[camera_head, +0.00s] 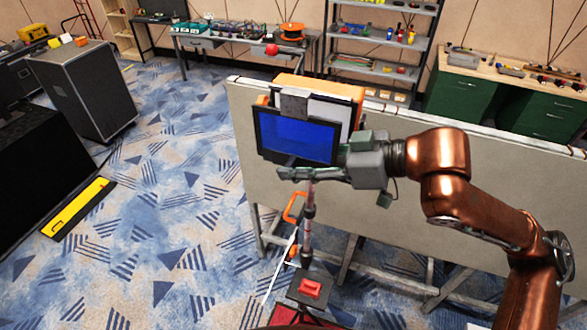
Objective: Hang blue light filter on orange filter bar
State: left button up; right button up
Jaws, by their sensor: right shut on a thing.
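The blue light filter (297,135) is a dark-framed panel with a blue face, upright and slightly tilted, in the middle of the head view. My right gripper (312,170) is shut on its lower right part, with one finger reaching left along the bottom edge. Behind the filter, an orange piece (338,86) with a white panel stands at the top edge of the grey board. Lower down, a bent orange bar (294,207) shows beside a thin upright stand. I cannot tell which is the filter bar. The filter hides any contact behind it. My left gripper is out of view.
A large grey board (440,190) on legs stands behind my right arm. Below the gripper is a stand with a dark plate and red block (311,289). A black case (82,92) stands at left. Patterned carpet at left centre is clear.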

jog(key=shift+w, duration=0.4)
jog(key=shift+w+d, duration=0.35)
jog(key=shift+w, duration=0.05)
jog(key=shift+w+d, duration=0.25)
jog(key=shift+w, duration=0.55)
jog(key=shift+w+d, duration=0.2)
jog(key=shift+w, duration=0.55)
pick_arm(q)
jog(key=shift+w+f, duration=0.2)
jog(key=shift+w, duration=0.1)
pick_arm(e)
jog(key=shift+f, duration=0.65)
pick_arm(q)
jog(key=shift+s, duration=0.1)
pick_arm(e)
jog(key=o, duration=1.4)
jog(key=shift+s, duration=0.1)
